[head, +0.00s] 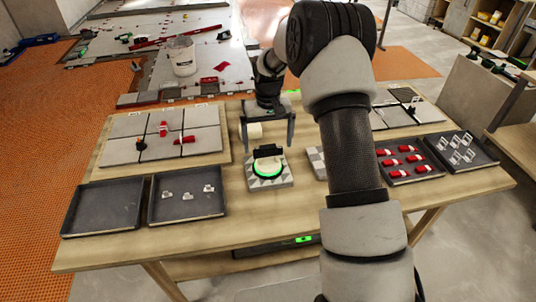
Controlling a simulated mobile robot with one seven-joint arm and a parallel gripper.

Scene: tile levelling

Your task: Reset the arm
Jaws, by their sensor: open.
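My arm reaches from the bottom right over the wooden table (262,213). My gripper (267,146) points down over the middle of the table, its two fingers spread wide apart. Nothing is seen held between them. My arm hides part of the table's right half.
Grey tiles with red pieces (154,122) lie on a board at left. Two dark trays (104,222) stand in front, one empty, one with white clips (187,195). At right are trays of red-and-white pieces (404,160) and white clips (461,150). A white bucket (182,56) stands behind.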

